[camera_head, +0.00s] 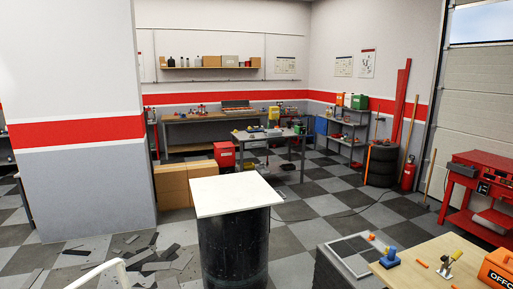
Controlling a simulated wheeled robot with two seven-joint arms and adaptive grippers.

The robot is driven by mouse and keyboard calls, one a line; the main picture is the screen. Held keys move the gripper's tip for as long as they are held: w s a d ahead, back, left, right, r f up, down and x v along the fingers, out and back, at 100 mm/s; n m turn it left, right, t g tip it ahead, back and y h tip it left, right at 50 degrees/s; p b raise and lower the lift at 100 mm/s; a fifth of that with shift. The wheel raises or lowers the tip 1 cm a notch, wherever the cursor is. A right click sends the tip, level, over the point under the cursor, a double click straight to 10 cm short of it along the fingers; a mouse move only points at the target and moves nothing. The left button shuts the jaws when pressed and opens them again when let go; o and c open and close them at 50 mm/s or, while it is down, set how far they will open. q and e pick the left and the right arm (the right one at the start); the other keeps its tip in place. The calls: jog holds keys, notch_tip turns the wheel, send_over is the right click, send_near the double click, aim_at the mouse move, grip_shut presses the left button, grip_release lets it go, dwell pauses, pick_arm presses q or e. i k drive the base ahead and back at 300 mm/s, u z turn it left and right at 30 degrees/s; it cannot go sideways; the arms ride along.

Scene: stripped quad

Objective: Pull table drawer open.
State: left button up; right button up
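No drawer can be made out for certain in the head view. A red workbench (482,160) stands at the right edge, with a small dark item on its front. A table with a light wooden top (415,262) is at the lower right, cut off by the picture's edge; its front is out of view. A wooden-topped workbench (190,120) stands along the back wall, and a grey metal table (265,135) is in front of it. Details of their fronts are too small to tell. Neither of my grippers is in view.
A dark drum with a white board (237,196) on top stands in front, near the centre. Cardboard boxes (172,185) and stacked tyres (382,165) stand farther back. Checkered floor (325,205) is open centre-right.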

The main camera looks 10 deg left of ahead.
aim_at(256, 143)
jog(key=u, duration=2.7)
jog(key=i, duration=5.2)
jog(key=z, duration=1.45)
jog(key=i, duration=3.95)
